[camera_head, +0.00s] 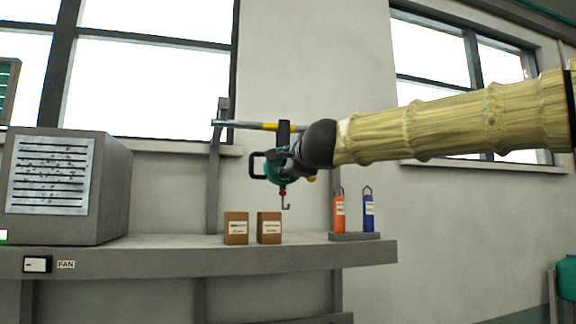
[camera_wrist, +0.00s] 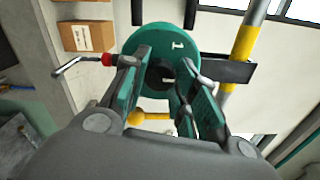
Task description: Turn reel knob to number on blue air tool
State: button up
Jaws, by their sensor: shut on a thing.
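A green hose reel (camera_head: 271,169) hangs on the wall above the shelf. In the wrist view, the reel face (camera_wrist: 150,38) carries a white "1" near its top right. The dark round reel knob (camera_wrist: 157,80) is at its centre, partly hidden by the fingers; a small white mark shows on it. My gripper (camera_wrist: 165,85) is shut on this knob; in the head view my gripper (camera_head: 293,155) reaches the reel from the right. The blue air tool (camera_head: 369,212) stands upright on the shelf at right, its white label too small to read.
An orange tool (camera_head: 340,213) stands beside the blue one. Two cardboard boxes (camera_head: 237,228) sit below the reel. A hook with a red ball (camera_wrist: 107,60) hangs from the reel. A yellow-banded pipe (camera_head: 270,126) runs above. A grey fan unit (camera_head: 110,185) is at left.

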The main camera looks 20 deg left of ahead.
jog(key=shift+f, duration=0.1)
jog(key=o, duration=1)
jog(key=v, duration=1.2)
jog(key=shift+d, duration=0.1)
